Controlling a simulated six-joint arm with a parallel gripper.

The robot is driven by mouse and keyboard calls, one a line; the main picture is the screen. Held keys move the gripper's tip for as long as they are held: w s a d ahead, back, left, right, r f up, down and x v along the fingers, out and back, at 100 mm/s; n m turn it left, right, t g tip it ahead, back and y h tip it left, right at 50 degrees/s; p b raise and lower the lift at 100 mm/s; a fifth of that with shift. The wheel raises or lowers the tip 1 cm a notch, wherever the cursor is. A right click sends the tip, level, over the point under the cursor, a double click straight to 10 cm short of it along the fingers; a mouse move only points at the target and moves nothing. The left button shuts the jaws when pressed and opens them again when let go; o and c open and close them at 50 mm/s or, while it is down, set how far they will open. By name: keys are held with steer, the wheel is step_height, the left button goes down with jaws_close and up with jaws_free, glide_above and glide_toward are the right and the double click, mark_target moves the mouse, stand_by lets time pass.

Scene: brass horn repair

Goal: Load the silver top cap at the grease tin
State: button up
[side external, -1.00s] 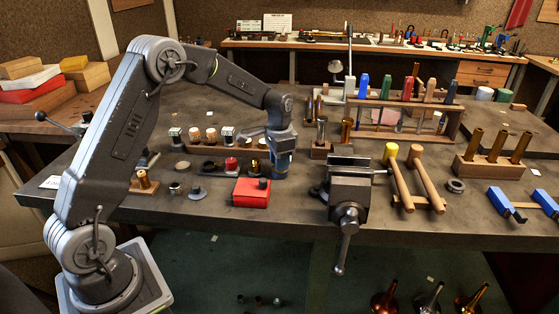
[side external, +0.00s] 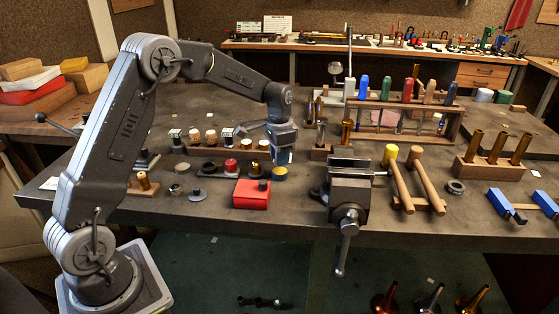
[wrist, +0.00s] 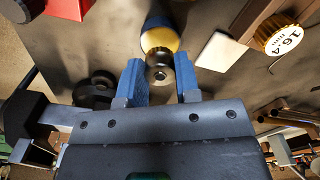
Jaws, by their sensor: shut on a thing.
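The grease tin (side external: 279,174), round with a blue side and yellow top, stands on the bench right of the red box. It also shows in the wrist view (wrist: 160,40), just beyond my fingertips. My gripper (side external: 284,156) points down a little above and behind the tin. In the wrist view its blue fingers (wrist: 160,82) are shut on the small round silver top cap (wrist: 159,75), which has a dark centre. The cap overlaps the tin's near edge in that view; whether they touch I cannot tell. The cap is hidden in the side view.
The red box (side external: 251,194) stands just left of the tin. A dark tray of small parts (side external: 211,169) lies farther left, with a rack of pale-topped pieces (side external: 196,149) behind. The bench vise (side external: 350,188) stands to the right. Bare bench lies between tin and vise.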

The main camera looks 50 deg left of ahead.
steer(key=shift+r, duration=2.25)
steer(key=shift+d, duration=0.1)
